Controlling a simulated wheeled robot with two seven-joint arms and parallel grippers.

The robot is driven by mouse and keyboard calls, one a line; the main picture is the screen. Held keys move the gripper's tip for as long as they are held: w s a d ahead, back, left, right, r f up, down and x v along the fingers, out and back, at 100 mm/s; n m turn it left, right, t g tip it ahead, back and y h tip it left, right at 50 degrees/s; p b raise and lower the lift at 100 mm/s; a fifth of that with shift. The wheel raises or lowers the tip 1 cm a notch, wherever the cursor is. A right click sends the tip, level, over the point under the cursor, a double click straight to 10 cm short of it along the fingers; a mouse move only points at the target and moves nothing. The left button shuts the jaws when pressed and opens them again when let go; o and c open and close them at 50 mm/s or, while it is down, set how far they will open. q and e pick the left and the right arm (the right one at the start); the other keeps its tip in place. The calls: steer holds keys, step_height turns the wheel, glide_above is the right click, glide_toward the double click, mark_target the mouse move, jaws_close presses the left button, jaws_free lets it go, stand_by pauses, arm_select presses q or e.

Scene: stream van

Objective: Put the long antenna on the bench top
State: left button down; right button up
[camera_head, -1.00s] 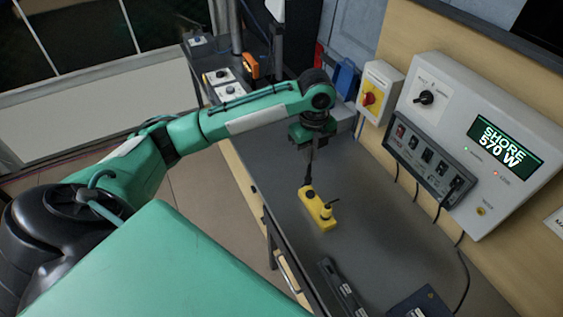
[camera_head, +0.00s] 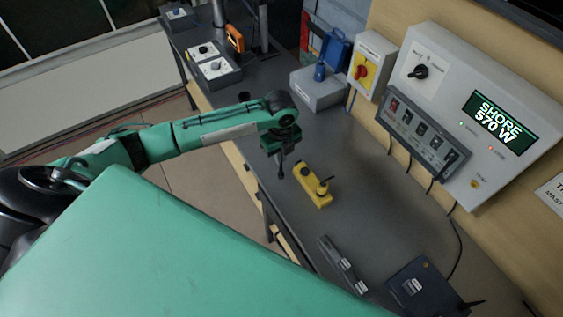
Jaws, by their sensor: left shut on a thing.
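My left gripper (camera_head: 279,153) is over the near-left edge of the grey bench top (camera_head: 372,208). It is shut on a thin black rod, the long antenna (camera_head: 281,170), which hangs down below the fingers. Its upper part is hidden by the gripper. A yellow handheld unit (camera_head: 314,187) lies on the bench just to the right of the antenna, with a short black stub on it. The antenna appears apart from the yellow unit. My right gripper is not in view.
A grey box with a blue plug (camera_head: 318,88) stands at the back of the bench. A wall panel (camera_head: 485,110) with a display hangs at the right. The bench middle is clear.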

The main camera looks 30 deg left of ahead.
mark_target(281, 174)
arm_select(q)
steer(key=shift+d+f, duration=0.1)
steer(key=shift+f, duration=0.6)
step_height(281, 174, down, 4)
steer(key=shift+p, duration=0.65)
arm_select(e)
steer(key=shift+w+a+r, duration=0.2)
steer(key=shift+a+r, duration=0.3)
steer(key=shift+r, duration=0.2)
arm_select(q)
steer(key=shift+f, duration=0.2)
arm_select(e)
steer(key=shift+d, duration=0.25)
arm_select(q)
steer(key=c, duration=1.6)
jaws_free()
steer(key=shift+o, duration=0.2)
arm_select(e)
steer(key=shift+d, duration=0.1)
